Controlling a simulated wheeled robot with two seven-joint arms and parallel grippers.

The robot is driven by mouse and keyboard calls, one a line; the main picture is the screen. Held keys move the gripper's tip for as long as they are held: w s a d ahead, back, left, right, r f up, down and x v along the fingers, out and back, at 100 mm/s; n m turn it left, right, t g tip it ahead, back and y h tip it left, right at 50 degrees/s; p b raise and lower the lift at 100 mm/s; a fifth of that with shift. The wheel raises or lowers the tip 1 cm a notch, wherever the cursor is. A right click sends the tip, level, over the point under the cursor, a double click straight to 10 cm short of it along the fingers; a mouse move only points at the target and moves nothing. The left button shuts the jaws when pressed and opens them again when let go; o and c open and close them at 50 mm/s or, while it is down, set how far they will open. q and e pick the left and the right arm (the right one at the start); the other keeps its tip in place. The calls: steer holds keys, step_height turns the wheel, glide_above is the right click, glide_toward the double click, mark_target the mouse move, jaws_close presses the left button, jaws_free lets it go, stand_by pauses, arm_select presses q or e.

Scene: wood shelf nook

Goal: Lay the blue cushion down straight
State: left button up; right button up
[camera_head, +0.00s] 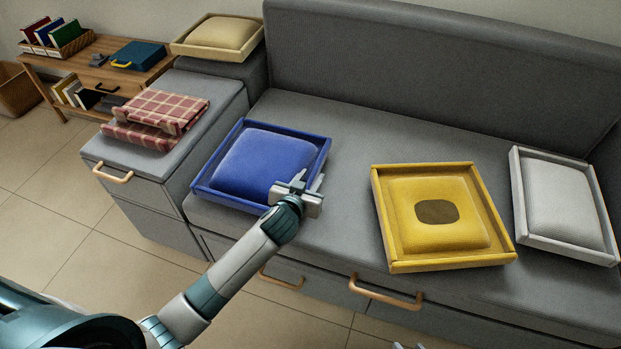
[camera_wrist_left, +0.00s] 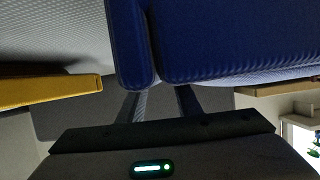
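The blue cushion (camera_head: 255,163) lies in a square blue frame (camera_head: 287,131) at the left end of the grey sofa seat. The frame's left side lies near the seat's left end. My left gripper (camera_head: 308,186) is at the frame's front right part, with its fingers apart by the right wall. In the left wrist view the blue frame wall (camera_wrist_left: 129,40) and the cushion (camera_wrist_left: 240,40) hide the fingertips of the gripper (camera_wrist_left: 158,95), so contact cannot be told. Only small tips of my right gripper (camera_head: 408,346) show at the bottom edge.
A yellow framed cushion (camera_head: 405,236) and a white one (camera_head: 560,205) lie to the right on the sofa seat (camera_head: 345,205). Folded red checked cloths (camera_head: 160,112) lie on the cabinet at left. A cream cushion (camera_head: 222,33) stands behind. Bare seat separates blue and yellow.

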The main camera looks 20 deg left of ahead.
arm_select(q)
steer(key=shift+r, duration=0.2)
